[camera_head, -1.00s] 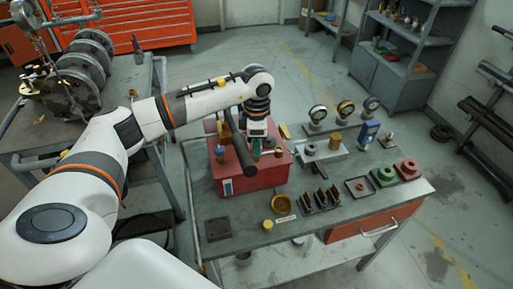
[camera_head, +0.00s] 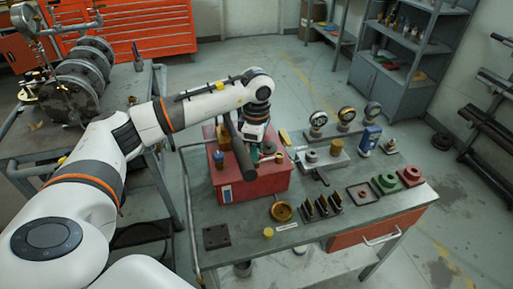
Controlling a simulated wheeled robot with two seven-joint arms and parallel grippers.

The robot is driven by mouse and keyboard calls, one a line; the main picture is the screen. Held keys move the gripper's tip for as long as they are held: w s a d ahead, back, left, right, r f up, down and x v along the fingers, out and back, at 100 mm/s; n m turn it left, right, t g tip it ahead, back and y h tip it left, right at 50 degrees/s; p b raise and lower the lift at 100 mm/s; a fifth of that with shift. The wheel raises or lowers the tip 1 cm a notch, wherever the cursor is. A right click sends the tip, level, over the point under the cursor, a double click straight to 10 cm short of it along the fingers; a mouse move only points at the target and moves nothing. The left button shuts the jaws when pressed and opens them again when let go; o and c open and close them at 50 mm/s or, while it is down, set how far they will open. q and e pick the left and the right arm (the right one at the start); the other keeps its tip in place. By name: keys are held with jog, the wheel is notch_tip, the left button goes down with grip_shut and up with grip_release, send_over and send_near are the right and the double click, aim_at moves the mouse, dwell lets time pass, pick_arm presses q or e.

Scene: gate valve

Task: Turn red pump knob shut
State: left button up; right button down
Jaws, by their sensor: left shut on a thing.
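The red pump (camera_head: 254,183) is a red box on the grey workbench. My left gripper (camera_head: 264,155) points down over the top of the box and is shut on a small part there, which looks like its knob. The gripper and wrist hide most of that part. A small pale piece with a red end (camera_head: 279,158) shows beside the fingers. My right gripper is not in view.
A dark cylinder (camera_head: 241,158) slants close in front of my wrist. Several gauges (camera_head: 346,117) stand behind right.

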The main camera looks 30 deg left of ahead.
pick_arm(q)
jog(key=o, duration=1)
jog(key=shift+c, duration=0.2)
notch_tip(320, 180, up, 12)
jog(key=b, duration=0.2)
jog(key=shift+r, duration=0.1)
